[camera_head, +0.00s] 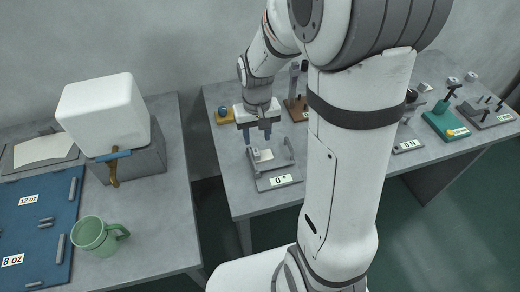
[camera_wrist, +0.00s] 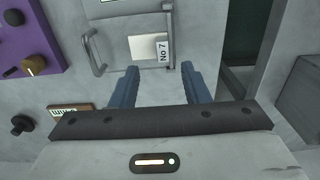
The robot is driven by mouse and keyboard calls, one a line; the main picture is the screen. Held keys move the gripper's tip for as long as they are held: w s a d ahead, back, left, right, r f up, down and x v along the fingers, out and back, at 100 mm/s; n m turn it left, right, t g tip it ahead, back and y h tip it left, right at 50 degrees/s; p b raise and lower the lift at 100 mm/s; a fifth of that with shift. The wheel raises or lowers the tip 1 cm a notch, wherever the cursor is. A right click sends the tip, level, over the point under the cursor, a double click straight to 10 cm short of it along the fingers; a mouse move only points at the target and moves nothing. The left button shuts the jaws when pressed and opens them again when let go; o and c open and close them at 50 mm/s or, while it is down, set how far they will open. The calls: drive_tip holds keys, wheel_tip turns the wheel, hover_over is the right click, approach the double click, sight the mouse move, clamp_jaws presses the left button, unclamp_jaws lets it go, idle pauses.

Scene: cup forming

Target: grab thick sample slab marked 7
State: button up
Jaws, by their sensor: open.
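The thick sample slab marked 7 (camera_wrist: 144,47) is a pale square block with a "No 7" label, seen in the wrist view just beyond my fingertips. In the head view the slab (camera_head: 262,155) lies on a grey fixture (camera_head: 267,181) with a handle-like bar and a "0°" plate. My gripper (camera_wrist: 158,75) is open, its two blue-grey fingers apart and empty. In the head view my gripper (camera_head: 260,135) is above and close to the slab, near the fixture's back edge.
A green fixture (camera_head: 446,122) stands on the right of the table. A green mug (camera_head: 92,236) and blue board (camera_head: 38,225) are on the left table. A gap separates the tables.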

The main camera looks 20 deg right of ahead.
sight(256, 152)
drive_tip(key=f, duration=0.6)
drive_tip(key=shift+a+f, duration=0.1)
drive_tip(key=shift+a, duration=0.1)
drive_tip(key=shift+c, duration=0.3)
clamp_jaws()
